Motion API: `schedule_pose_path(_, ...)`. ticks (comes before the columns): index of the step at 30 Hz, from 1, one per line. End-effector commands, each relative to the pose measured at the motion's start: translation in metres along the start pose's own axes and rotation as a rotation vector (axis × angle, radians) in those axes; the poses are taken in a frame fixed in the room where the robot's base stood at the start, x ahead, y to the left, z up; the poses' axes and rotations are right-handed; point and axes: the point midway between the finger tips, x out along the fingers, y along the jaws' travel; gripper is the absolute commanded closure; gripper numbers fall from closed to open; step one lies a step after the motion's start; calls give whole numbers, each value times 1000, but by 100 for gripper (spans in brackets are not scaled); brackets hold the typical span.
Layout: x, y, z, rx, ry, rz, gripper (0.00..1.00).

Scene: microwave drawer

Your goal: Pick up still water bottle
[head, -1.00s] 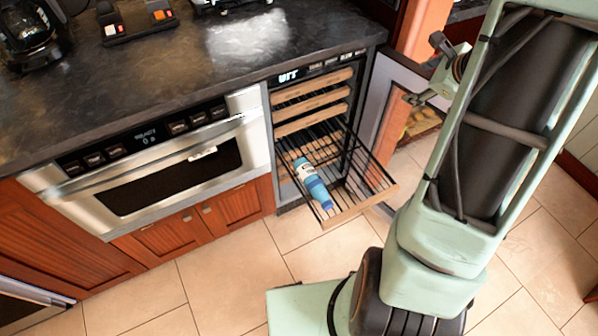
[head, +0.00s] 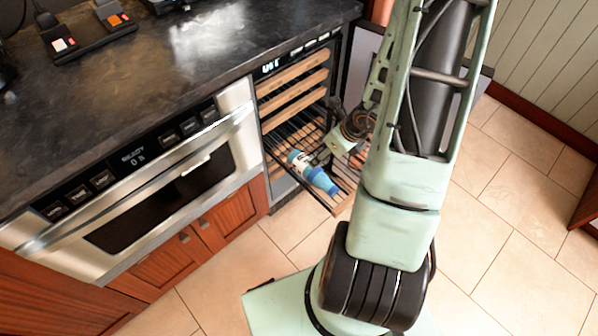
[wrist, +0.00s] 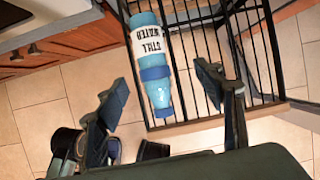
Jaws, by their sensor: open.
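The still water bottle (head: 313,172) is blue with a white label and lies on its side on the pulled-out wire rack (head: 272,151) of the cooler. In the wrist view the bottle (wrist: 151,62) shows its "STILL WATER" label, with its cap end toward me. My gripper (wrist: 166,88) is open, one finger on each side of the bottle's line, with nothing held. The fingers look apart from the bottle. In the head view my gripper (head: 325,157) is close beside the bottle, partly hard to make out against the rack.
The rack's wooden front edge (wrist: 205,121) lies just below the cap end. Wooden-fronted shelves (head: 292,83) sit above the rack. The cooler's open door (head: 362,62) is at the right. A steel microwave drawer (head: 150,185) is at the left, under a dark counter (head: 130,95).

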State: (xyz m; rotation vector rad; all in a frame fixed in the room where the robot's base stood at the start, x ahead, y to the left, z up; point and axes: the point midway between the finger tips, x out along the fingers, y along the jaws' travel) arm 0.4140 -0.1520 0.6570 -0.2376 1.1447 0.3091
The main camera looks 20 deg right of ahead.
Motion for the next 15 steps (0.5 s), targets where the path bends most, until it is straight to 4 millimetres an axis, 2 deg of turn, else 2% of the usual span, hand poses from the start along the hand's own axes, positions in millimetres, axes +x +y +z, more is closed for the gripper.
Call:
schedule_pose_path(5,11,10,-9,29,16,18,38)
schedule_pose_path(12,49,12,-10,29,16,20,38)
schedule_pose_path(15,59,12,-9,28,16,19,38)
